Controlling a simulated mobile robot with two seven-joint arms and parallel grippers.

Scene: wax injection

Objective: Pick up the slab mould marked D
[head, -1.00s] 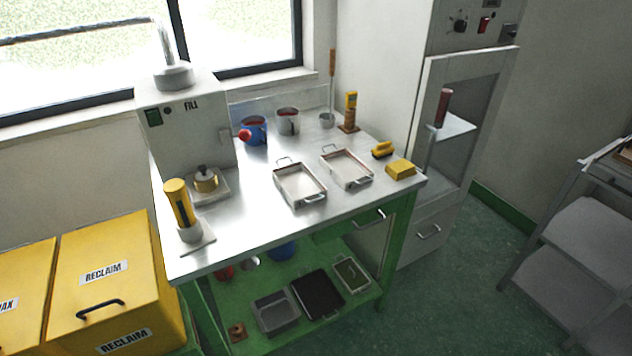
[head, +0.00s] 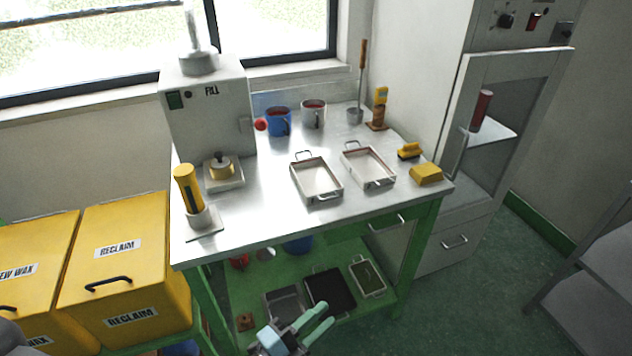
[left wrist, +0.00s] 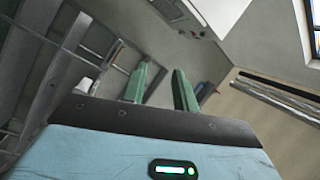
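No letter D is readable on anything, so I cannot tell which thing is the slab mould marked D. Two shallow metal trays with wire handles lie on the steel bench: a left tray (head: 317,180) and a right tray (head: 368,168). My left gripper (head: 327,314) is low at the front of the bench, in front of its lower shelf in the head view. Its two green fingers are apart with nothing between them. The left wrist view also shows the open fingers (left wrist: 161,88), pointing at walls and shelving. My right gripper is not in view.
The bench top (head: 270,215) has bare room at its front. A filling machine (head: 208,115), a blue mug (head: 278,122) and a yellow block (head: 426,174) stand on it. A dark tray (head: 328,290) lies on the green lower shelf. The cabinet door (head: 510,130) stands at right.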

